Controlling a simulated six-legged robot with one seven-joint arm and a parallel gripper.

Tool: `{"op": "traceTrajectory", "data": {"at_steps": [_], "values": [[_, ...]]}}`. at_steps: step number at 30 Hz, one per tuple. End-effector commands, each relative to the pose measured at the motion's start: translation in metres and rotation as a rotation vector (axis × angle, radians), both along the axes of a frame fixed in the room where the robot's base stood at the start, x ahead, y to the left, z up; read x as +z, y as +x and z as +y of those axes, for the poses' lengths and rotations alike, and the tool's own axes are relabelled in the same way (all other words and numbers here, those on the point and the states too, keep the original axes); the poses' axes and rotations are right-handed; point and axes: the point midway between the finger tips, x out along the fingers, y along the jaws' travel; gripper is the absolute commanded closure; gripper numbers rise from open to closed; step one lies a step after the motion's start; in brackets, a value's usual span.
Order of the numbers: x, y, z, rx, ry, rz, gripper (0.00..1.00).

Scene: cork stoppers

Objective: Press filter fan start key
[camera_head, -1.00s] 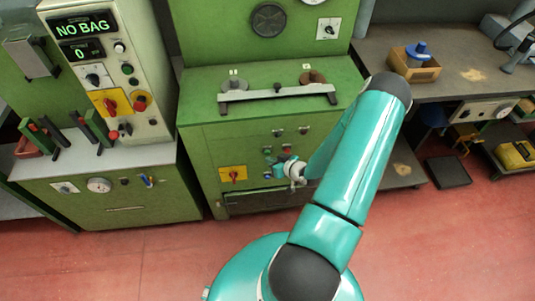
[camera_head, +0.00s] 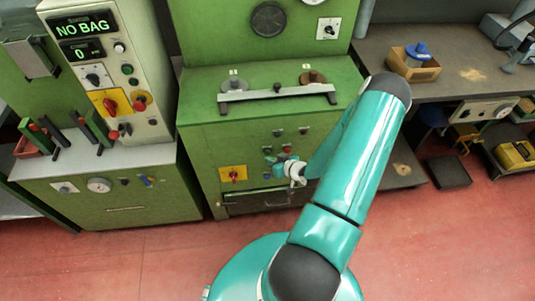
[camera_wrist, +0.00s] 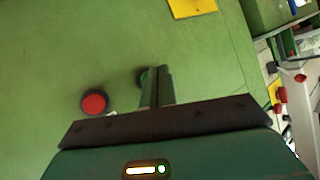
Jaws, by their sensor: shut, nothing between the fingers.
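In the wrist view, a dark green round button (camera_wrist: 141,77) sits on the green machine front, partly hidden behind my fingers. A red round button (camera_wrist: 94,103) is to its left, with a small pale part showing at its lower edge. My gripper (camera_wrist: 157,71) is shut and empty, its fingertips over or right beside the green button. I cannot tell whether they touch it. In the head view my gripper (camera_head: 283,166) is at the front of the middle green cabinet (camera_head: 220,135), and it hides part of the control group there. Labels are too small to read.
A yellow plate with a red switch (camera_head: 233,174) is left of my gripper, and it also shows in the wrist view (camera_wrist: 193,6). Small controls (camera_head: 291,131) sit above. A left console reads "NO BAG" (camera_head: 82,27). A workbench (camera_head: 455,70) stands at right. Red floor is open in front.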

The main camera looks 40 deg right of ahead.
Motion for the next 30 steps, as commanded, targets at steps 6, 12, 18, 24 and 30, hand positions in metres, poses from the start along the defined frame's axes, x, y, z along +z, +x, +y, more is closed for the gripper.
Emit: {"op": "traceTrajectory", "data": {"at_steps": [6,12,18,24,30], "values": [[0.0,0.0061,-0.0039,0.0,-0.001,0.0,1.0],[0.0,0.0063,-0.0043,0.0,0.0,0.0,1.0],[0.0,0.0066,-0.0046,0.0,0.0,0.0,1.0],[0.0,0.0083,-0.0056,0.0,-0.001,0.0,1.0],[-0.0001,0.01,-0.0069,0.0,-0.001,0.0,1.0]]}}
